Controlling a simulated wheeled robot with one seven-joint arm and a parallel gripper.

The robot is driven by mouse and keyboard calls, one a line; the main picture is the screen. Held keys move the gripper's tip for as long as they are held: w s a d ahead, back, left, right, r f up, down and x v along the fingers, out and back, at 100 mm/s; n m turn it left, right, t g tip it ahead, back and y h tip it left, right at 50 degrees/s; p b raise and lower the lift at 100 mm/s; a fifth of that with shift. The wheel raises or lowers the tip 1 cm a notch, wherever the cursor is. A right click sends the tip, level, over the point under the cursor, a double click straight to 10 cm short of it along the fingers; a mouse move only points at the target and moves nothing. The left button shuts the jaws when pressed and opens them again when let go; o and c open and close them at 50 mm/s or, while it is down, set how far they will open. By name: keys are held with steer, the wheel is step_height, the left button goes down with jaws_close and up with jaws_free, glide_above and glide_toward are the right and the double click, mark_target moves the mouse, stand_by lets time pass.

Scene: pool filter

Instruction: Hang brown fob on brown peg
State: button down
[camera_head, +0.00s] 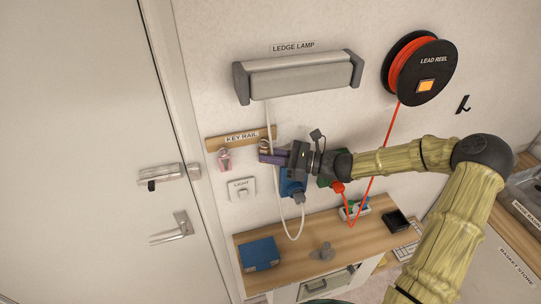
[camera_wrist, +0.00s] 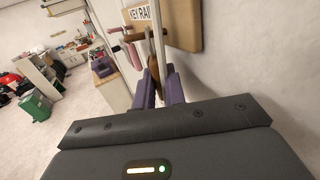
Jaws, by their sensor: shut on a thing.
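My gripper (camera_head: 264,155) is at the right end of the wooden key rail (camera_head: 237,139), its purple fingers just below the rail. In the wrist view, my gripper (camera_wrist: 157,90) is shut on a narrow brown piece, the brown fob (camera_wrist: 153,72), mostly hidden between the fingers. The key rail also shows in the wrist view (camera_wrist: 186,28). A brown peg (camera_wrist: 133,37) sticks out from it, to the upper left of the fingers. The fob looks lower than this peg and apart from it. I cannot make out the fob's loop.
A pink fob (camera_head: 224,160) hangs at the rail's left. The lamp's white cord (camera_head: 270,115) runs down close to my gripper, crossing before the rail in the wrist view. A blue wall box (camera_head: 291,183) is below. A light switch (camera_head: 242,188) and wooden counter (camera_head: 300,232) are lower.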

steer(key=c, duration=1.4)
jaws_free()
steer(key=shift+d, duration=0.1)
steer(key=b+v, duration=0.6)
steer(key=v, duration=1.1)
steer(key=shift+d, duration=0.1)
